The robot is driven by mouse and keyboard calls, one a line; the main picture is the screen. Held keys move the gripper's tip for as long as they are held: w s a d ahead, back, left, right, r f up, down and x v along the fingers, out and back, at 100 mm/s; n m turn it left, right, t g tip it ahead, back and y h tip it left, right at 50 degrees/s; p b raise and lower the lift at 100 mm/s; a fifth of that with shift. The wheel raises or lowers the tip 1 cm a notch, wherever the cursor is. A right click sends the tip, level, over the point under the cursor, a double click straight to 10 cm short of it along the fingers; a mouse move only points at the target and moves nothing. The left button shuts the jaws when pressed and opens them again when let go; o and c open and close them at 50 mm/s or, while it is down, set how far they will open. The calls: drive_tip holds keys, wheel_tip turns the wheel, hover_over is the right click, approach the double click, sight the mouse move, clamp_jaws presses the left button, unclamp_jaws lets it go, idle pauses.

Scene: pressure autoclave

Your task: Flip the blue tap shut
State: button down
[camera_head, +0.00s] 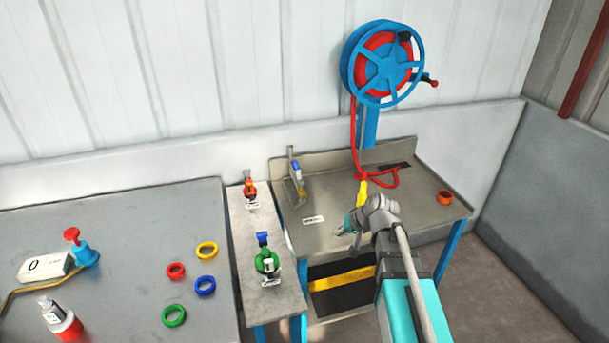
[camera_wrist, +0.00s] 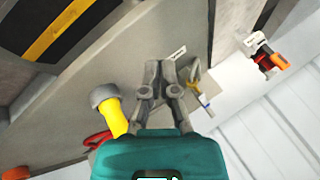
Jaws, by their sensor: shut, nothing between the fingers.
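A tap with a blue handle (camera_head: 296,168) stands at the left back of the grey metal bench.
An orange ring (camera_head: 445,198) lies at the bench's right. The bench front is mostly clear.

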drive_tip(key=w+a+m+t+y+b, duration=0.2)
drive_tip(key=w+m+t+b, duration=0.3)
drive_tip(key=w, duration=0.7)
drive_tip(key=w+a+r+m+t+y+b, duration=0.1)
drive_tip(key=w+a+m+t+b, duration=0.4)
drive_tip(key=w, duration=0.7)
drive_tip(key=shift+r+m+t+y+b, duration=0.2)
drive_tip(key=shift+m+t+y+b, duration=0.3)
drive_tip(key=shift+b, duration=0.9)
drive_tip(key=shift+w+a, duration=0.1)
drive_tip(key=shift+w, duration=0.05)
drive_tip(key=x, duration=1)
drive_tip(key=shift+a, duration=0.1)
